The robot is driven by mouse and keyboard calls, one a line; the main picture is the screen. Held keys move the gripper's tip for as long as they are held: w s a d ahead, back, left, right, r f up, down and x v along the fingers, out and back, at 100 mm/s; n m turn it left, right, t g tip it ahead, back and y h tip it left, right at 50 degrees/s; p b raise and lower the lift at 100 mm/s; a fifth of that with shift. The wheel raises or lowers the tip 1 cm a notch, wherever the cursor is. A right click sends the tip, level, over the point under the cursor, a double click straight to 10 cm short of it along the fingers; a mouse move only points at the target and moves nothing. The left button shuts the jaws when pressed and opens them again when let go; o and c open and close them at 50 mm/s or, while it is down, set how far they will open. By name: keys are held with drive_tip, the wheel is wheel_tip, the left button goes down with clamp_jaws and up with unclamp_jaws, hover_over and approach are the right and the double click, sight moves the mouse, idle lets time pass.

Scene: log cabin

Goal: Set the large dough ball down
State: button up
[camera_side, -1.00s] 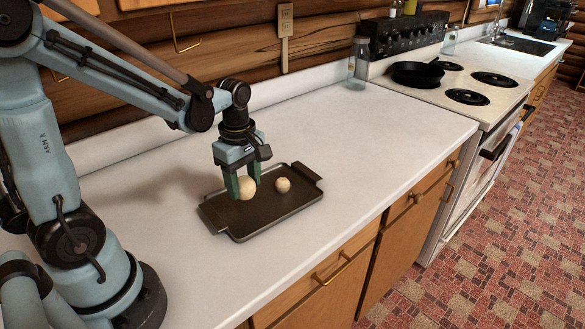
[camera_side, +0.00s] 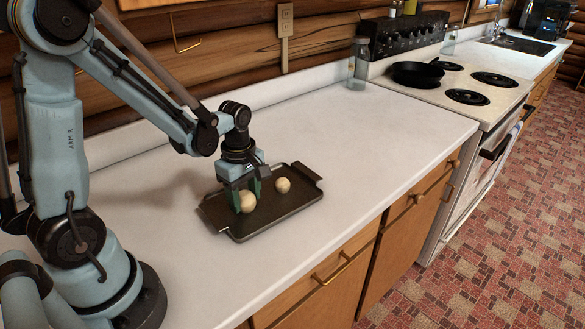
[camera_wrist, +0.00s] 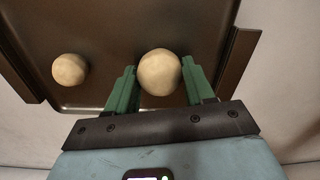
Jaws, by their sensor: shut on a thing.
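The large dough ball (camera_side: 246,202) is pale and round, low over the left part of the dark tray (camera_side: 276,219). My gripper (camera_side: 247,198) points down and is shut on it, with a green finger on either side. The wrist view shows the large dough ball (camera_wrist: 159,72) between the two green fingers of my gripper (camera_wrist: 160,80), over the tray (camera_wrist: 105,30). I cannot tell whether the ball's underside touches the tray, as it is hidden. A smaller dough ball (camera_side: 283,185) lies apart on the tray, also in the wrist view (camera_wrist: 69,69).
The white counter (camera_side: 385,150) is clear around the tray. A glass jar (camera_side: 358,65) stands at the back by the wall. The stove (camera_side: 455,85) with a black pan (camera_side: 417,73) is at the right. The tray has raised end handles (camera_side: 307,172).

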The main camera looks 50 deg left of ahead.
sight(245, 202)
drive_tip(key=o, duration=1.1)
drive_tip(key=shift+c, duration=0.2)
wheel_tip(245, 202, up, 12)
drive_tip(key=s+d+m+t, duration=0.2)
drive_tip(key=d+m+t, duration=0.5)
drive_tip(key=m, duration=1.2)
drive_tip(key=shift+r+m, duration=0.3)
drive_tip(key=shift+r, duration=0.05)
drive_tip(key=shift+s+d, duration=0.1)
